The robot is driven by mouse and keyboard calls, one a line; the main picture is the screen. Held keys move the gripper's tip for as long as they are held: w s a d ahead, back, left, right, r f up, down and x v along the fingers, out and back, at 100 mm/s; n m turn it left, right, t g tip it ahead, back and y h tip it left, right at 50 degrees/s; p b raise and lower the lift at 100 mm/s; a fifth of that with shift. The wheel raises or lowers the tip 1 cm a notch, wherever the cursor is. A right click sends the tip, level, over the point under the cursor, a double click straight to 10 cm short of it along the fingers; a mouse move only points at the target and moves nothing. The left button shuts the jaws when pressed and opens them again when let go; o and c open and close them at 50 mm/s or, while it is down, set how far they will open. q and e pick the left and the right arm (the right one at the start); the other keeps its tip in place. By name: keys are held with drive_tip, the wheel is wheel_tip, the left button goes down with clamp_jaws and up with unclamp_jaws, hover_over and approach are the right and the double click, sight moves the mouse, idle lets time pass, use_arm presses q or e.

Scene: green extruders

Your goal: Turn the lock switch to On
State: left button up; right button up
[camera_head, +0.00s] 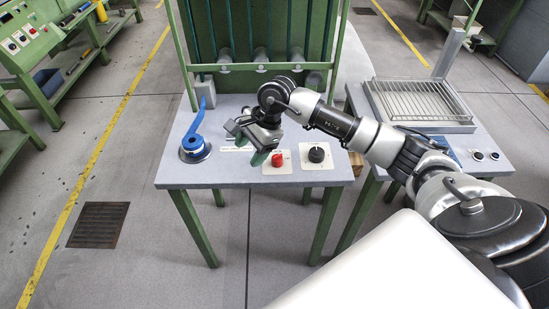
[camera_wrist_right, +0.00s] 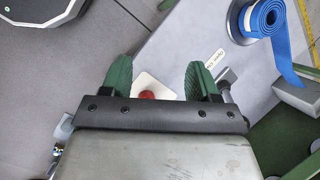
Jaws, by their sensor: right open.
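A black rotary knob (camera_head: 317,155) on a white square plate sits at the front right of the grey tabletop; it looks like the lock switch. Its markings are too small to read. My right gripper (camera_head: 249,149) is open and empty above the table, to the left of the knob and close to the red button (camera_head: 278,160). In the right wrist view its two green fingers (camera_wrist_right: 155,72) stand apart with the red button (camera_wrist_right: 147,95) partly hidden between them. The knob is not visible in that view. My left gripper is not in view.
A blue strap roll (camera_head: 193,144) stands on the table's left side, also in the wrist view (camera_wrist_right: 266,17). A green rack (camera_head: 262,35) rises behind. A wire-grid tray (camera_head: 420,101) is on the right-hand table. The front table edge near the knob is clear.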

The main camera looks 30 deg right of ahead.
sight(278, 155)
drive_tip(key=d+r+h, duration=0.2)
drive_tip(key=d+h, duration=0.3)
drive_tip(key=d, duration=0.4)
drive_tip(key=shift+n+g, duration=0.4)
drive_tip(key=f, duration=1)
drive_tip(key=shift+w+a+f+p, duration=0.25)
drive_tip(key=shift+w+f+p, duration=0.15)
drive_tip(key=c, duration=0.9)
